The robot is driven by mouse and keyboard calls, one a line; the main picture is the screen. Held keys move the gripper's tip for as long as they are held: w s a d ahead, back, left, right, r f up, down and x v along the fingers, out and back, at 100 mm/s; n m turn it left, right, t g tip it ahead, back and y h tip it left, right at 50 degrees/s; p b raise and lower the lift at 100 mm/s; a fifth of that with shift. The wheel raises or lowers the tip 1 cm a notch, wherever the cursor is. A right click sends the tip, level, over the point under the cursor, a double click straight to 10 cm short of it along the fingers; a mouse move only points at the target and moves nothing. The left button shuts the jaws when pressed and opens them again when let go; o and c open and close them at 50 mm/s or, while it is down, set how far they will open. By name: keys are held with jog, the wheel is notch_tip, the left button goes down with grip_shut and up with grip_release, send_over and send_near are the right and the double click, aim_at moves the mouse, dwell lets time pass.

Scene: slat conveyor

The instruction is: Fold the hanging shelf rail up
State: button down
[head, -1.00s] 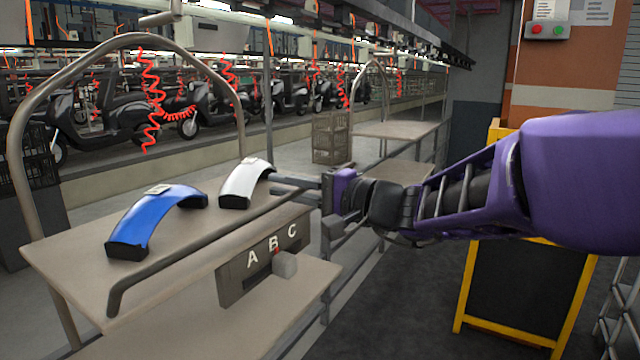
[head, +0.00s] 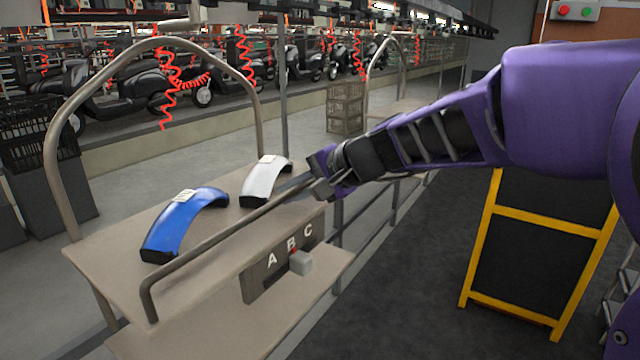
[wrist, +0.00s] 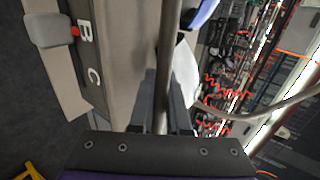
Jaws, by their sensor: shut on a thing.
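The shelf rail (head: 228,234) is a thin grey bar with a bent near end, running along the front edge of the upper shelf (head: 112,262). My gripper (head: 303,190) is shut on the rail near its far right end. In the wrist view the rail (wrist: 167,50) passes between the two fingers (wrist: 163,105) of my gripper. The finger pads hide part of the rail. The rail's far end is hidden by my gripper.
A blue curved part (head: 183,222) and a white one (head: 264,180) lie on the shelf behind the rail. Below the rail is an A B C panel (head: 262,270) with a grey knob (head: 300,262). A yellow-framed board (head: 540,215) stands at right.

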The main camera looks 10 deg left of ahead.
jog(key=shift+w+r, duration=0.1)
jog(key=shift+r, duration=0.15)
jog(key=c, duration=1)
grip_release()
jog(key=shift+o, duration=0.6)
jog(key=shift+f, duration=0.1)
jog(key=shift+f, duration=0.1)
